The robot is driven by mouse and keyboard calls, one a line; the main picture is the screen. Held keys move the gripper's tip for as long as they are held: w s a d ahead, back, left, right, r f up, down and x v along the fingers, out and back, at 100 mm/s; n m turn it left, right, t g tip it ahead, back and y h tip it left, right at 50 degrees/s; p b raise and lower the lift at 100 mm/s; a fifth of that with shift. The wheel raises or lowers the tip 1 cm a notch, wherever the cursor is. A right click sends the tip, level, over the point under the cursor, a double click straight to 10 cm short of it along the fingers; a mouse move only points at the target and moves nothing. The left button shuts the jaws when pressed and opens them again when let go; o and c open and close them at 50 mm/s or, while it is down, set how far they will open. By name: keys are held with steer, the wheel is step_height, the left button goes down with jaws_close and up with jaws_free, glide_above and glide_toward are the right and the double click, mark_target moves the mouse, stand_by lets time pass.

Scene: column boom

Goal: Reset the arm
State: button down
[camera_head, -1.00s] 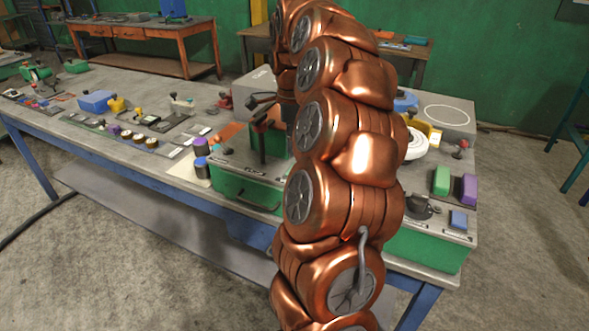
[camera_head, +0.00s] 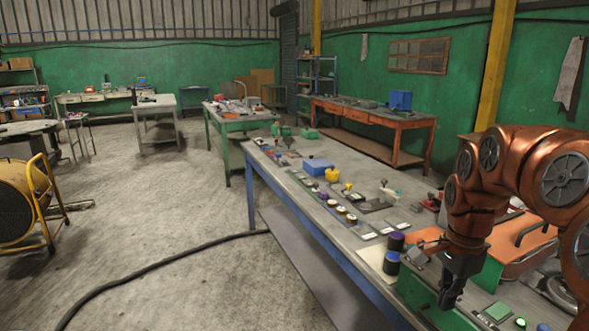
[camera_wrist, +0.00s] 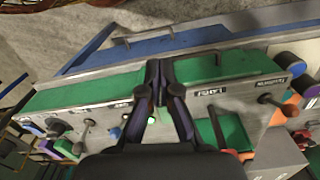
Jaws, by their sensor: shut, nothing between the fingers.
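My gripper (camera_head: 450,292) points down at the lower right of the head view, over the green front part of the grey workbench (camera_head: 290,190). It is shut with nothing between its fingers. In the wrist view my gripper (camera_wrist: 157,88) shows its dark fingertips together in front of a green panel (camera_wrist: 90,90). My copper arm bends over the bench at the right edge of the head view. Whether the fingertips touch anything cannot be told.
Purple and dark blue cylinders (camera_head: 391,262) stand just left of my gripper. A blue box (camera_head: 317,167) and several small parts lie farther along the bench. A yellow fan (camera_head: 20,200) stands at left. A black cable (camera_head: 150,268) crosses the open floor.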

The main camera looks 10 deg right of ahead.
steer(key=s+a+f+n, duration=0.4)
steer(key=s+a+n, duration=0.4)
steer(key=s, duration=0.3)
steer(key=s+a+f+n+g, duration=0.1)
steer(key=s+a+f+n, duration=0.3)
steer(key=s+a+n, duration=0.4)
steer(key=s, duration=0.2)
steer(key=shift+s+a+f+n+g, duration=0.2)
steer(key=shift+s+a+n+g, duration=0.1)
steer(key=shift+s+a+n, duration=0.1)
